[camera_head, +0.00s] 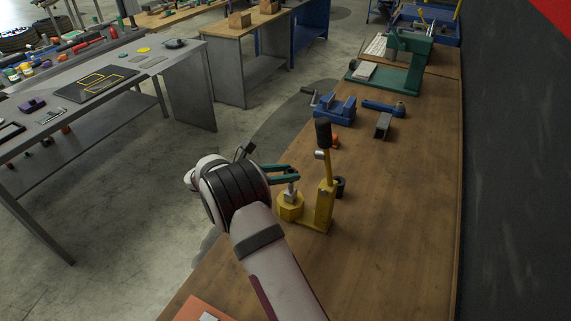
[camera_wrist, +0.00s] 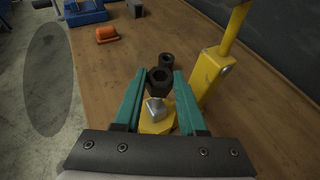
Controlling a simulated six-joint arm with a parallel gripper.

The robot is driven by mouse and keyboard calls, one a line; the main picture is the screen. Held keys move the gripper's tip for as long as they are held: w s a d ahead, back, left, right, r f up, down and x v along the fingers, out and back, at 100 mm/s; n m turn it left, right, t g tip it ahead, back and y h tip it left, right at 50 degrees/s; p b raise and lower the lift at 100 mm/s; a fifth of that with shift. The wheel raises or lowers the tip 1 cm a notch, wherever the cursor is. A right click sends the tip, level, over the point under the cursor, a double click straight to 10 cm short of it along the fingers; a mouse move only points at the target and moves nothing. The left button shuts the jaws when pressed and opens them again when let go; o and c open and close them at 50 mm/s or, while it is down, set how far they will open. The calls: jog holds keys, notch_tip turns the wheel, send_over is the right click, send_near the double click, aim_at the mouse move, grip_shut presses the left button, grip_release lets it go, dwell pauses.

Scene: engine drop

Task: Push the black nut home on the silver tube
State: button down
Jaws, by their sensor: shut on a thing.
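The black nut (camera_wrist: 160,78) sits between the teal fingertips of my gripper (camera_wrist: 160,82) in the wrist view, and my gripper is shut on it. In the head view my gripper (camera_head: 295,172) is over the yellow base at the left of the yellow stand, and the nut is hard to make out there. The silver tube (camera_head: 291,191) stands on the yellow base (camera_head: 289,208). In the wrist view the tube (camera_wrist: 155,108) shows just below the nut. Whether the nut touches it or sits around it I cannot tell.
The yellow stand (camera_head: 324,206) with its raised black-handled lever (camera_head: 323,133) is close to my fingers. Another black ring-like part (camera_wrist: 166,60) lies beyond on the wooden bench. An orange-red part (camera_wrist: 107,34) and a blue vice (camera_head: 334,108) are farther off. The bench's right side is clear.

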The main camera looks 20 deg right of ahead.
aim_at(286, 193)
jog(key=shift+f, duration=0.35)
jog(key=shift+f, duration=2.25)
jog(key=shift+c, duration=2)
grip_release()
jog(key=v, duration=1.5)
jog(key=shift+a, duration=0.35)
jog(key=shift+s+r, duration=0.1)
